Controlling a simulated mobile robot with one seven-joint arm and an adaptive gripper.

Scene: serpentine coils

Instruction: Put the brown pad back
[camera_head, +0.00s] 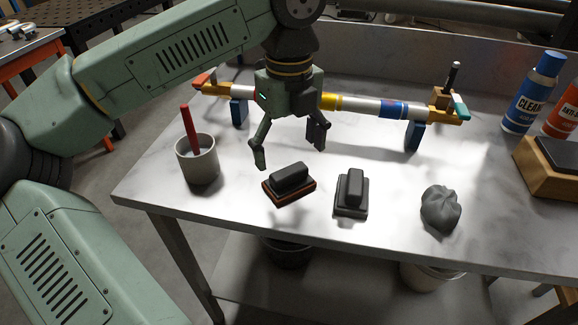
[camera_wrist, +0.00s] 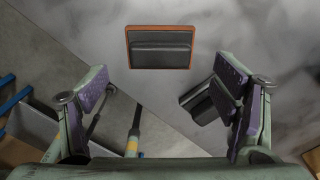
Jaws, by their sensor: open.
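The brown pad (camera_head: 289,184), a block with a brown-edged base and a dark grey grip, lies on the steel bench near its front edge, turned a little. It shows whole in the wrist view (camera_wrist: 160,42), above the space between my fingers. My gripper (camera_head: 290,150) is open and empty, above and slightly behind the pad and apart from it. Its two spread fingers also show in the wrist view (camera_wrist: 162,85). A similar all-dark pad (camera_head: 351,194) lies to the right; in the wrist view a dark block (camera_wrist: 200,102) is partly covered by the right finger.
A grey cup (camera_head: 197,161) with a red stick stands left. A banded pipe (camera_head: 355,106) on blue supports runs behind. A crumpled grey cloth (camera_head: 441,208) lies right. Bottles (camera_head: 534,92) and a wooden block with a dark top (camera_head: 553,168) stand far right.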

